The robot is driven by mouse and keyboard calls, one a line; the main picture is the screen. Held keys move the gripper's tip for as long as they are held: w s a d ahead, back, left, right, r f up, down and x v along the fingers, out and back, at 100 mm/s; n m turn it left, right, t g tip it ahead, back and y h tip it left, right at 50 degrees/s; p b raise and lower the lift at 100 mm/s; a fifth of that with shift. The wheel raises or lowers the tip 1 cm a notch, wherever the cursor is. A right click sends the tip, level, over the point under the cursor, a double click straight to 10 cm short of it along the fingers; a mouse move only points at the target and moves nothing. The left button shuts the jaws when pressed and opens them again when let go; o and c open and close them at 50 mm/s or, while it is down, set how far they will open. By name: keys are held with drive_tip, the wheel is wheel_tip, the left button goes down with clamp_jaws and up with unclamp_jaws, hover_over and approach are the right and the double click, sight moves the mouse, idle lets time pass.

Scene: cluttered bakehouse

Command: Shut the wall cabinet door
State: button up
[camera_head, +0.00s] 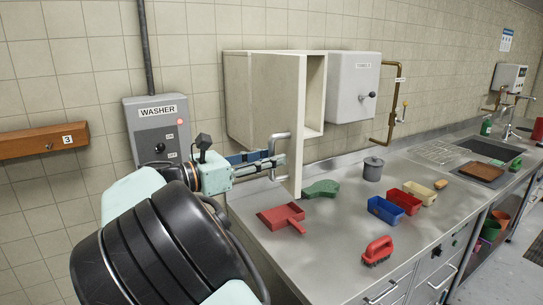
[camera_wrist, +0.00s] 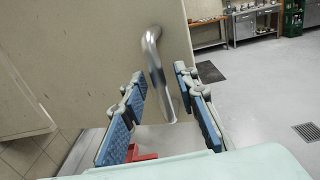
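The cream wall cabinet (camera_head: 238,95) hangs on the tiled wall above the counter. Its door (camera_head: 275,95) stands open, swung out from the wall, and part of the inside shows on its right. In the wrist view the door (camera_wrist: 85,60) fills the upper left. A bent metal bar handle (camera_head: 288,140) is on the door's outer face. My gripper (camera_head: 265,161) is at the handle, on the left side of the door. In the wrist view my gripper (camera_wrist: 163,118) is open, with the handle (camera_wrist: 155,65) between its blue-padded fingers and visible gaps on both sides.
A grey box (camera_head: 352,95) is mounted right of the cabinet, and the washer control box (camera_head: 158,112) is left. On the steel counter below are a red dustpan (camera_head: 280,217), a green scoop-like item (camera_head: 320,188), a grey pot (camera_head: 373,169), coloured bins and a red brush (camera_head: 378,251).

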drive_tip(key=shift+w+d, duration=0.25)
drive_tip(key=shift+d, duration=0.1)
drive_tip(key=shift+c, duration=0.5)
clamp_jaws()
